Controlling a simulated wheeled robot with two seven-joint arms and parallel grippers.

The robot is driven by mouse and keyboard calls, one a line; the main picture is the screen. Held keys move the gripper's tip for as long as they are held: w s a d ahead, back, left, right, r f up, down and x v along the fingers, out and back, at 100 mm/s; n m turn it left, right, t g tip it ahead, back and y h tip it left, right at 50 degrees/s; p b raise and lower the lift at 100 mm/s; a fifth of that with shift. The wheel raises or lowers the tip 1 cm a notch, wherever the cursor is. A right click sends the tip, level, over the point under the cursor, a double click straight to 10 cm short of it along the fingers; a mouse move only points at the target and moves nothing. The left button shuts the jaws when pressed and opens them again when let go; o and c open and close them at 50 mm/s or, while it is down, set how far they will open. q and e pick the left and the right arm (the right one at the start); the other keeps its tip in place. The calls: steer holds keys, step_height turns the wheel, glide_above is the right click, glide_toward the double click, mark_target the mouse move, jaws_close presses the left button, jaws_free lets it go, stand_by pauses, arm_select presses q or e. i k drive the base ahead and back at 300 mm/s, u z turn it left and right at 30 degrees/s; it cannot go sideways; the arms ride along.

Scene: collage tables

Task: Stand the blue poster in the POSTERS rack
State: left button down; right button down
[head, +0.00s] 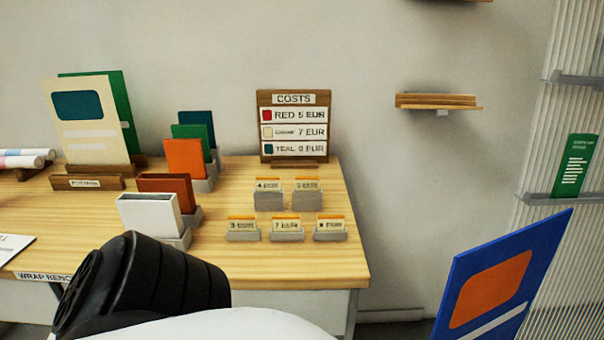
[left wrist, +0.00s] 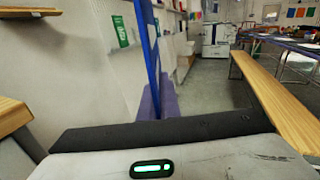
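The blue poster (head: 495,275), with an orange panel and a pale stripe, is tilted at the lower right of the head view, clear of the bench. Its lower part is cut off by the frame. In the left wrist view the blue poster (left wrist: 147,40) shows nearly edge-on, between the purple fingers of my left gripper (left wrist: 158,92), which looks shut on it. The POSTERS rack (head: 88,183) is a low wooden holder at the bench's left. A cream poster (head: 85,135) and a green poster (head: 122,115) stand there. My right gripper is not in view.
The wooden bench (head: 300,268) carries several coloured card stands, price tags (head: 285,228) and a COSTS board (head: 293,125). Rolled papers (head: 25,160) lie left of the rack. A small wall shelf (head: 437,101) and ribbed panel shelf (head: 560,197) are at right.

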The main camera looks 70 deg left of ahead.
mark_target(89, 187)
steer(key=k, duration=1.25)
steer(key=u, duration=1.75)
